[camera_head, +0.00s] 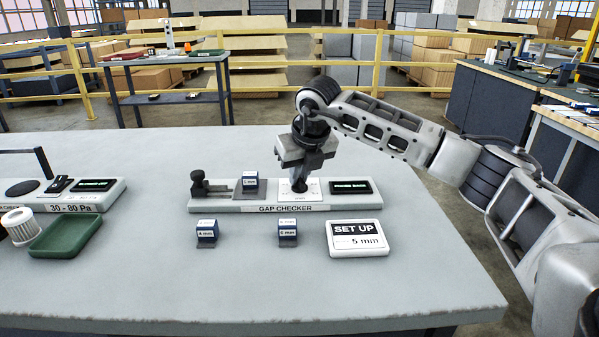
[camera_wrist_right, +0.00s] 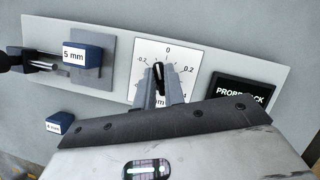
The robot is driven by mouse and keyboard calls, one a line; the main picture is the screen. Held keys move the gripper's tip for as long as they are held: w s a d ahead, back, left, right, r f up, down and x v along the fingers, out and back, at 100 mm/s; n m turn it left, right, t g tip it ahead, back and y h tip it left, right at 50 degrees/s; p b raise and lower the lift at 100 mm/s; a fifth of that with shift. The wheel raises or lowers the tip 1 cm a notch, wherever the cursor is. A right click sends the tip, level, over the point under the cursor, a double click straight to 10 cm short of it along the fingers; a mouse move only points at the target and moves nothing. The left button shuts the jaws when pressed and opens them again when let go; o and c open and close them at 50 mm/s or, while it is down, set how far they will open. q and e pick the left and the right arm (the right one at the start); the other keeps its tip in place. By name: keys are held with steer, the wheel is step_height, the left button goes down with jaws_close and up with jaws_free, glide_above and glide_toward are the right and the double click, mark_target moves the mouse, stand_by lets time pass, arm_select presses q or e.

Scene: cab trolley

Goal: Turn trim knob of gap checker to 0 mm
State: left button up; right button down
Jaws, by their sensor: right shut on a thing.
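The gap checker (camera_head: 229,206) is a long pale base on the table. Its trim knob (camera_wrist_right: 158,76) is a small dark knob on a white dial plate (camera_wrist_right: 147,49) marked -0.2, 0 and 0.2. My right gripper (camera_head: 298,184) reaches down over the dial; in the wrist view its fingers (camera_wrist_right: 159,92) are shut around the knob. The knob's light pointer line looks a little left of the 0 mark; the fingers hide the lower dial. The checker's display (camera_wrist_right: 240,93) reads "PROBE BACK". A 5 mm block (camera_wrist_right: 82,58) sits on the checker, left of the dial.
Two more labelled blocks (camera_head: 207,232) (camera_head: 288,231) stand in front of the checker, beside a "SET UP 5 mm" card (camera_head: 357,239). A green tray (camera_head: 66,236), a white filter (camera_head: 20,226) and a 30 - 80 Pa device (camera_head: 112,190) are at the left.

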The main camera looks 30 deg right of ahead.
steer(key=shift+r+m+h, duration=0.1)
steer(key=shift+m+h, duration=0.7)
steer(key=shift+m, duration=1.4)
steer(key=c, duration=1.5)
jaws_free()
steer(key=v, duration=1.6)
steer(key=shift+w+a+r+p, duration=0.1)
steer(key=shift+w+p, duration=0.25)
steer(key=shift+w, duration=0.05)
